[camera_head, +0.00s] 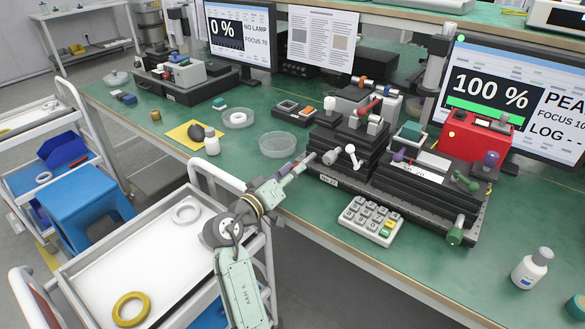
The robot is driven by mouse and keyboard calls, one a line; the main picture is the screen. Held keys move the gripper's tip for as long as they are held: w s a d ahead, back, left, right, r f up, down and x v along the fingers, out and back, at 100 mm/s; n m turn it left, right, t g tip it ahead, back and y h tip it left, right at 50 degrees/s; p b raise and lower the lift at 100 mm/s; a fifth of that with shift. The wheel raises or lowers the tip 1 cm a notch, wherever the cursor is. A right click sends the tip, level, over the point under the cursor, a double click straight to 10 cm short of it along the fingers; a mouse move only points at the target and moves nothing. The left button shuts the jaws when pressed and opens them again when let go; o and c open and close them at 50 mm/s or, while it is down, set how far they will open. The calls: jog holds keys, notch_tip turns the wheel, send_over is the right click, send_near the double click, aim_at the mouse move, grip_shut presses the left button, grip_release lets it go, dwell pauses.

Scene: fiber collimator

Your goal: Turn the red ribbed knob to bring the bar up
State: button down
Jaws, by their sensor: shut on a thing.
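My gripper (307,161) reaches from the lower left to the front left side of the black stepped stage (350,140). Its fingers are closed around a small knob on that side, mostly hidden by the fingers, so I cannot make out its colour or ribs. A red lever-like part (369,106) stands on top of the stage. The right screen (500,100) reads 100 % with a full green bar. The left screen (238,35) reads 0 % and NO LAMP.
A grey knob (330,157) and a white knob (352,154) stick out close to my gripper. A keypad (370,221) lies in front, and a clear round dish (278,144) stands to the left. A white cart (150,250) stands below the bench edge. A white bottle (531,268) stands at right.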

jog(key=shift+n+p, duration=0.75)
jog(key=shift+n, duration=0.75)
jog(key=c, duration=1.3)
grip_release()
jog(key=v, duration=1.2)
